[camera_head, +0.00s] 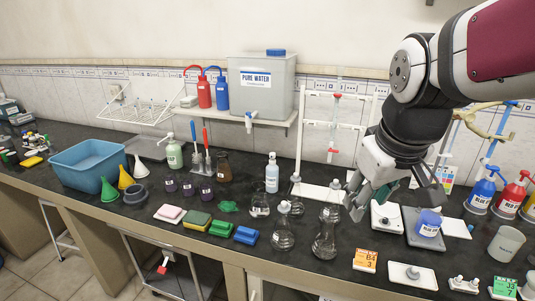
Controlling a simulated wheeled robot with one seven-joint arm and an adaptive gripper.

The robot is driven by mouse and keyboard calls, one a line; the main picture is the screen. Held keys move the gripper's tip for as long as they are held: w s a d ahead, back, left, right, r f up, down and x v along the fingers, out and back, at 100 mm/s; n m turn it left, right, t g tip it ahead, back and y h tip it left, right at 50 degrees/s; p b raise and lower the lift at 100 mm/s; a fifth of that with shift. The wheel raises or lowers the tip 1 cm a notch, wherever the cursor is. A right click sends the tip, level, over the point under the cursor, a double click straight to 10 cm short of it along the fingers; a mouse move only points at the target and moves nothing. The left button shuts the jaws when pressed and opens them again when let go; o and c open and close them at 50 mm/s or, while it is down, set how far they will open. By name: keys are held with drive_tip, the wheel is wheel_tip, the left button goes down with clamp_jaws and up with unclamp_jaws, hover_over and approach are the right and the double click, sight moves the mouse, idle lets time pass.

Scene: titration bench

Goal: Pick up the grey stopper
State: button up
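A small grey knob-like piece (413,272), which looks like the grey stopper, sits on a white plate (426,282) near the front edge of the bench. My gripper (396,208) hangs behind and above it, with its fingers spread apart. Nothing clearly shows held between the fingers. The gripper is apart from the grey piece and hides part of the bench behind it.
Glass flasks (324,240) stand left of the plate. An orange card (365,260) lies just left of it, and small white pieces (464,284) lie right. A blue-lidded jar (428,224) stands behind. A white stand (318,190) rises behind the flasks.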

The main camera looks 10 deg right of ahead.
drive_tip(key=w+d+f+n+g+b, duration=0.1)
drive_tip(key=w+d+f, duration=0.25)
drive_tip(key=d, duration=0.35)
drive_tip(key=w+d+f+g, duration=0.1)
drive_tip(key=w+d+f, duration=0.1)
drive_tip(key=d+f, duration=0.4)
drive_tip(key=n+y+b, duration=0.1)
drive_tip(key=y+b, duration=0.1)
hover_over(416, 268)
wheel_tip(416, 268, down, 19)
drive_tip(key=shift+s+d+f, duration=0.1)
drive_tip(key=shift+s+f, duration=0.05)
drive_tip(key=shift+f, duration=0.05)
drive_tip(key=shift+a+f, duration=0.2)
drive_tip(key=shift+f, duration=2.5)
drive_tip(key=shift+c, duration=0.4)
clamp_jaws()
